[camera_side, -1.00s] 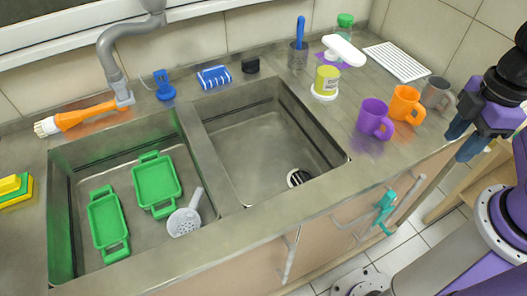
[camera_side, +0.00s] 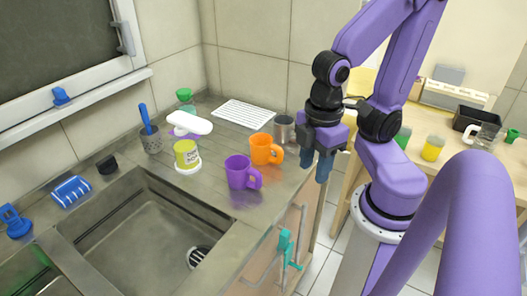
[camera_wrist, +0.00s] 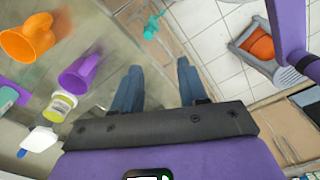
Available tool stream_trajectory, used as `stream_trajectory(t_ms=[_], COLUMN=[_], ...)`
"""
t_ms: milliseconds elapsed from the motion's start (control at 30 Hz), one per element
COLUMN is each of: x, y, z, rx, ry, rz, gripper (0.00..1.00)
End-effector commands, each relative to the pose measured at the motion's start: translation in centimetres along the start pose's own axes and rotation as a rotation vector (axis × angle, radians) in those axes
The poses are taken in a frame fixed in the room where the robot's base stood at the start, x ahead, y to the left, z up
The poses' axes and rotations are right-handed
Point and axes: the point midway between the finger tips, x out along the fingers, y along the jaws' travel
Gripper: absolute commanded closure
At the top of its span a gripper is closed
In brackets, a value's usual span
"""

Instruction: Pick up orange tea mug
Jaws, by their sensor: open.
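The orange tea mug (camera_side: 262,149) stands upright on the steel counter, near its right end, with its handle to the right. In the wrist view the orange mug (camera_wrist: 25,40) is at the upper left corner. My gripper (camera_side: 317,165) is to the right of the mug, at the counter's edge, fingers pointing down and apart from the mug. In the wrist view my gripper's two blue fingers (camera_wrist: 160,90) are spread with nothing between them.
A purple mug (camera_side: 240,173) stands left of the orange one, and a grey mug (camera_side: 284,129) stands behind it, close to my gripper. A teal handle (camera_side: 287,247) sticks out below the counter.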

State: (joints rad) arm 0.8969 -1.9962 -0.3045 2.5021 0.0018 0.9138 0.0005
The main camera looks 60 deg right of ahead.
Motion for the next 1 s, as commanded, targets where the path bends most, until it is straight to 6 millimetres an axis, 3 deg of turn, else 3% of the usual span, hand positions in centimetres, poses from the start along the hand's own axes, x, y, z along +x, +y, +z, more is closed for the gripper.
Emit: stream_trajectory(t_ms=[200, 233, 300, 333, 667, 1000], x=[0.0, 0.0, 0.0, 0.0, 0.1, 2.2], y=[0.0, 0.0, 0.0, 0.0, 0.3, 5.0], z=[0.0, 0.0, 0.0, 0.0, 0.0, 0.8], rx=[0.0, 0.0, 0.0, 0.0, 0.016, 0.335], ry=[0.0, 0.0, 0.0, 0.0, -0.007, -0.14], rz=[0.0, 0.0, 0.0, 0.0, -0.001, -0.052], gripper=[0.57, 0.54, 0.31, 0.27, 0.27, 0.27])
